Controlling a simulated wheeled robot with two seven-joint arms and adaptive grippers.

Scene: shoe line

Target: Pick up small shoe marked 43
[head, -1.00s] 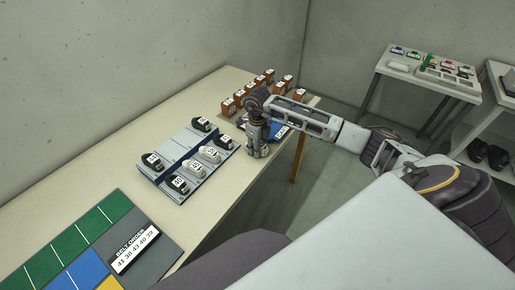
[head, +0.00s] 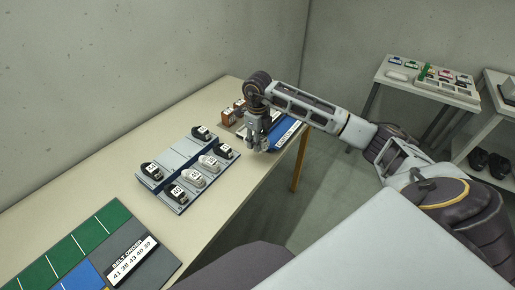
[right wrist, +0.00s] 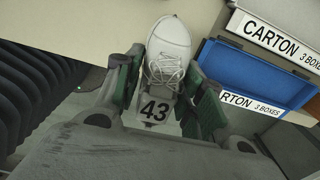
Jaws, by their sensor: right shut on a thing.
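The small white shoe marked 43 (right wrist: 170,55) shows in the right wrist view, toe pointing up in the picture, with its black number label at the near end. My right gripper (right wrist: 153,95) has its green-padded fingers on both sides of it and is shut on it. In the head view my right gripper (head: 257,146) is over the table's far right part, just right of the shoe rack. The shoe cannot be made out in that view. My left gripper is not in view.
A grey rack (head: 177,160) holds several black and white shoes. A blue carton bin (head: 287,133) and orange boxes (head: 232,114) are beyond my gripper. A belt order board (head: 150,245) lies at the near left. Table surface between board and rack is clear.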

